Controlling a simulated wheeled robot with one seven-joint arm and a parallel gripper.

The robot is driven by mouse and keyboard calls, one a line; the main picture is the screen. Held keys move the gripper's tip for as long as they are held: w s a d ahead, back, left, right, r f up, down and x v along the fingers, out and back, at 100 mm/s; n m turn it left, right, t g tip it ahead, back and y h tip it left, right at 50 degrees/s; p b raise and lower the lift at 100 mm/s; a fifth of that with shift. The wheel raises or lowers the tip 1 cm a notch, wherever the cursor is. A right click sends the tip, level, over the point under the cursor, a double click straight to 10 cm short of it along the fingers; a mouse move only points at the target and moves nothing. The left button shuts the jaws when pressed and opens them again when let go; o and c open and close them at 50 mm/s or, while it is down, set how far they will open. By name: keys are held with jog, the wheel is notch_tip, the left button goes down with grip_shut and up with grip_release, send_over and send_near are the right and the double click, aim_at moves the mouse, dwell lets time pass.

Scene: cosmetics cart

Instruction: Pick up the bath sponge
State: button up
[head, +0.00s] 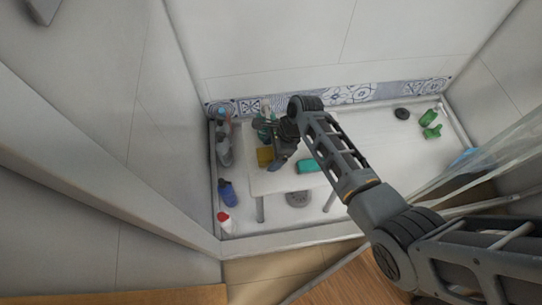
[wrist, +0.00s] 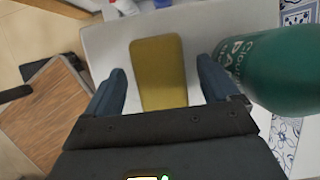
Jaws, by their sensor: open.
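The bath sponge appears to be the yellow block (wrist: 158,72) lying flat on a white surface in the wrist view. The yellow block also shows in the head view (head: 265,156), on the white cart top (head: 262,183), just left of my gripper. My gripper (wrist: 165,88) is open, with one blue-grey finger to each side of the yellow block in the picture. I cannot tell how high the fingers are above it. In the head view my gripper (head: 280,160) hangs over the cart and its fingertips are hard to make out.
A dark green bottle (wrist: 279,72) stands close to the right finger in the wrist view. A teal item (head: 308,166) lies right of my gripper on the cart. Several bottles, one blue (head: 228,192), stand along the left wall. Green items (head: 431,126) lie far right.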

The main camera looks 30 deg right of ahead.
jog(key=shift+a+f, duration=0.15)
jog(key=shift+f, duration=0.2)
jog(key=c, duration=1.1)
jog(key=shift+c, duration=0.2)
jog(key=shift+r, duration=0.1)
jog(key=shift+s+a+r, duration=0.1)
jog(key=shift+r, duration=0.65)
jog(key=s+a, duration=0.3)
jog(key=s, duration=0.5)
jog(key=s+a+p, duration=0.1)
jog(key=s+a, duration=0.2)
jog(key=s, duration=0.5)
jog(key=shift+s+a+p, duration=0.15)
jog(key=shift+a+p, duration=0.15)
jog(key=shift+a, duration=0.05)
